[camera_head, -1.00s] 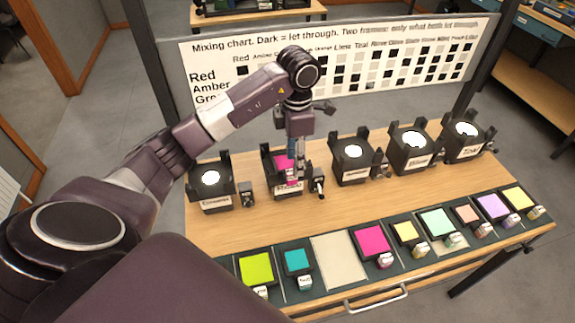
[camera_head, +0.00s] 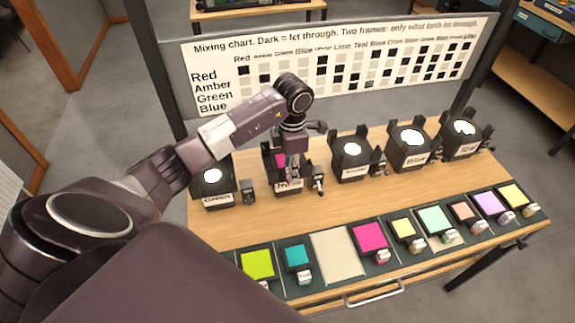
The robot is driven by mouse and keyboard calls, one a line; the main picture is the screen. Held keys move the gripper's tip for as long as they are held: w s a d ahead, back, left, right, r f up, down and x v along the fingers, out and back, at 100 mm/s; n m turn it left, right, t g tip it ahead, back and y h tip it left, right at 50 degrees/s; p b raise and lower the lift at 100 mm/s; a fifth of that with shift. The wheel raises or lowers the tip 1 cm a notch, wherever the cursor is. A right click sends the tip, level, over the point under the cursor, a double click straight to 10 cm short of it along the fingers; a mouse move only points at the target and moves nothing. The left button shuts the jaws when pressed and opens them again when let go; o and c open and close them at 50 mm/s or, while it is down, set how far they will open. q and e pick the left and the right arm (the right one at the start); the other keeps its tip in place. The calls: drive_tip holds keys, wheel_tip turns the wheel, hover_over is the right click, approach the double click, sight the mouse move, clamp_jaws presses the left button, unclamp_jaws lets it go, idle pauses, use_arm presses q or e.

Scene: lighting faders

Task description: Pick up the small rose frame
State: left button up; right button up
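A magenta-pink frame (camera_head: 280,160) stands in the second black lamp holder from the left, partly hidden by my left gripper. A larger-looking rose-pink square frame (camera_head: 370,237) with a small tagged handle lies in the front rack, just right of a bare pale slot. My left gripper (camera_head: 293,180) points down at the second lamp holder (camera_head: 278,185), in front of the magenta frame. Its fingers are small and dark there, so I cannot tell whether they are open or touching the frame. My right gripper is not in view.
Other lamp holders with lit white discs stand along the table, such as the Green one (camera_head: 212,188). The rack holds lime (camera_head: 257,263), teal (camera_head: 298,256) and several other coloured frames. A mixing chart (camera_head: 215,90) stands behind. Bare wood lies between holders and rack.

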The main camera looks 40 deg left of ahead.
use_arm(q)
clamp_jaws()
drive_tip(key=shift+r, duration=0.1)
drive_tip(key=shift+w+r, duration=0.1)
drive_tip(key=shift+r, duration=0.4)
wheel_tip(320, 180, up, 8)
drive_tip(key=shift+a+f+b, duration=0.1)
drive_tip(key=shift+f+b, duration=0.1)
drive_tip(key=shift+b, duration=1)
wheel_tip(320, 180, up, 11)
drive_tip(key=p, duration=0.1)
drive_tip(key=shift+r, duration=0.15)
